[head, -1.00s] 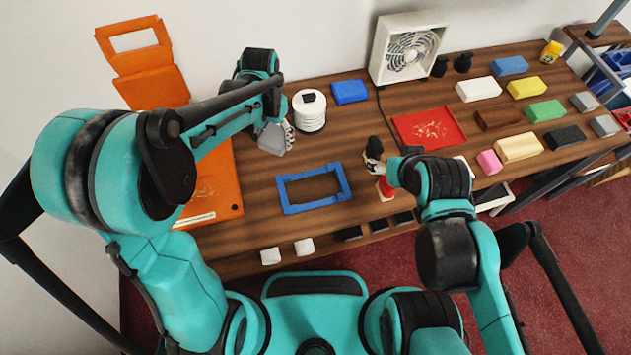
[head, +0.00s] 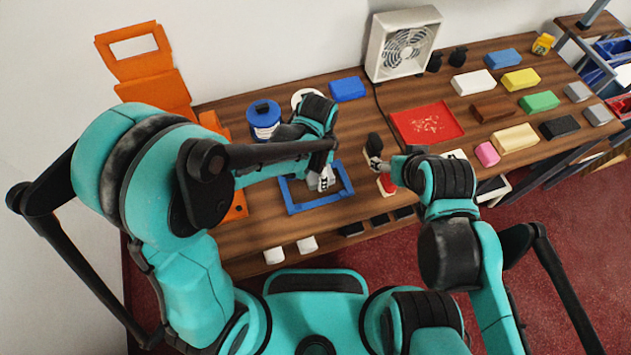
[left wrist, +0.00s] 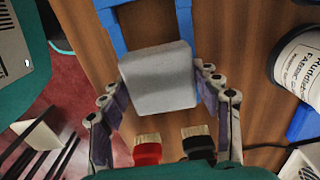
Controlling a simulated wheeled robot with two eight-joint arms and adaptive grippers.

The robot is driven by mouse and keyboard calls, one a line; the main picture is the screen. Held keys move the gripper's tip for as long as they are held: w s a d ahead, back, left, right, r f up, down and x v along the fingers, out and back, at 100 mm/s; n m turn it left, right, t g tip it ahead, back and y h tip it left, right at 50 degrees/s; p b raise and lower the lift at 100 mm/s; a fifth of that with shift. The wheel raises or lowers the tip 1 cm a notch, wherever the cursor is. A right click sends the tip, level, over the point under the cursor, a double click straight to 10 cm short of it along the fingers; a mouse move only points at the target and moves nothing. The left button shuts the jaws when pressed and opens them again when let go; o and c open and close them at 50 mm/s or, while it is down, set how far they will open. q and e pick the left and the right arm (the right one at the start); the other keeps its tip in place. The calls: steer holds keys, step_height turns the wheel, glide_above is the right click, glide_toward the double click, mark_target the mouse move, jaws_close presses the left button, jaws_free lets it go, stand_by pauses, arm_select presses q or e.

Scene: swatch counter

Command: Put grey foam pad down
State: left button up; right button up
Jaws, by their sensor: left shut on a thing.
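My left gripper (head: 325,180) is over the blue frame (head: 320,203) on the wooden counter. In the left wrist view, its fingers (left wrist: 163,95) are shut on the grey foam pad (left wrist: 158,78) from both sides. The pad is a pale grey block and overlaps part of the blue frame (left wrist: 116,35) there. I cannot tell whether the pad touches the frame or counter. In the head view the pad is mostly hidden by the gripper. My right gripper (head: 376,164) is at the counter's front middle, right of the frame; its jaws are too small to read.
A red tray (head: 427,124), a white fan (head: 402,45) and several coloured blocks stand to the right. A blue-lidded can (head: 263,118) and blue block (head: 347,88) are behind the gripper. Two brushes (left wrist: 147,148) lie near the frame. White blocks (head: 307,244) are at the front edge.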

mark_target(315, 181)
arm_select(q)
steer(key=shift+s+a+f, duration=0.3)
steer(key=shift+s+f, duration=0.1)
steer(key=shift+w+f+b, duration=0.1)
steer(key=shift+f+b, duration=0.7)
steer(key=shift+f, duration=1.05)
steer(key=shift+f, duration=0.2)
steer(key=o, duration=0.8)
steer(key=shift+r, duration=0.15)
